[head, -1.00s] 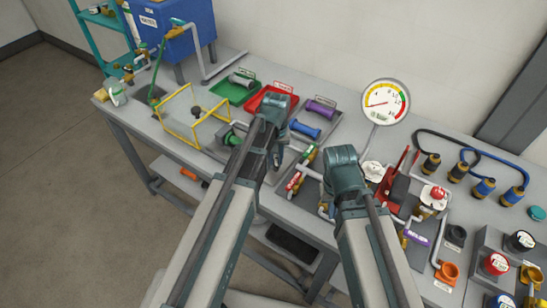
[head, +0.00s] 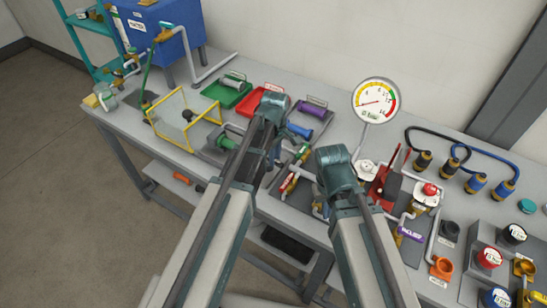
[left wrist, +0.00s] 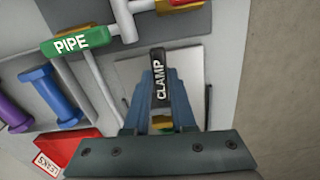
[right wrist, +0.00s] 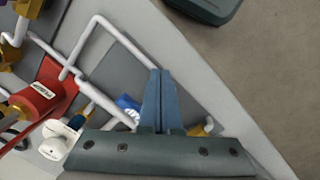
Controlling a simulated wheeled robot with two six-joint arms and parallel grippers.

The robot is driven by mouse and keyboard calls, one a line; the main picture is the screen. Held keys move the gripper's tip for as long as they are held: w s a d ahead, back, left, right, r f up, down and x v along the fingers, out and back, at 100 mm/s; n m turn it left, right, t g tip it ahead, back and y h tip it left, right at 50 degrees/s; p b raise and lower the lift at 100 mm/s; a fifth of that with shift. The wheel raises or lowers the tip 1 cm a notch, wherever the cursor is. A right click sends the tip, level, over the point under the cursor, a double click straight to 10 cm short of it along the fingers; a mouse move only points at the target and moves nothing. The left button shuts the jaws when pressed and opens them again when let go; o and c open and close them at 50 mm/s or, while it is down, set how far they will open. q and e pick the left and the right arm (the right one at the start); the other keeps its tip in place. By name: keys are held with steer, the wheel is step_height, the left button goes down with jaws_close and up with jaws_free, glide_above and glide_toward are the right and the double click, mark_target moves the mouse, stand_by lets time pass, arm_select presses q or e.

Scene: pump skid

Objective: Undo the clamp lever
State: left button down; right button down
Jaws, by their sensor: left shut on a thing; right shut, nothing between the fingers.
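The clamp lever (left wrist: 160,82) is black with white "CLAMP" lettering. In the left wrist view it stands between the blue fingers of my left gripper (left wrist: 161,108), which is shut on it. In the head view my left gripper (head: 272,155) is over the middle of the bench, and its hand and arm hide most of the lever and its mount. My right gripper (right wrist: 158,100) is shut and empty above white pipework near the bench's front edge. In the head view its hand (head: 335,168) covers its fingertips.
A green handle marked "PIPE" (left wrist: 78,41) lies close to my left gripper. Red (head: 249,103) and green (head: 218,97) trays are behind it. A dial gauge (head: 375,102) and a red part (right wrist: 42,96) stand near my right gripper. Floor lies beyond the front edge.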

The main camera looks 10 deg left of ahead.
arm_select(q)
steer(key=shift+w+n, duration=0.15)
steer(key=shift+n, duration=0.55)
steer(key=c, duration=1)
jaws_free()
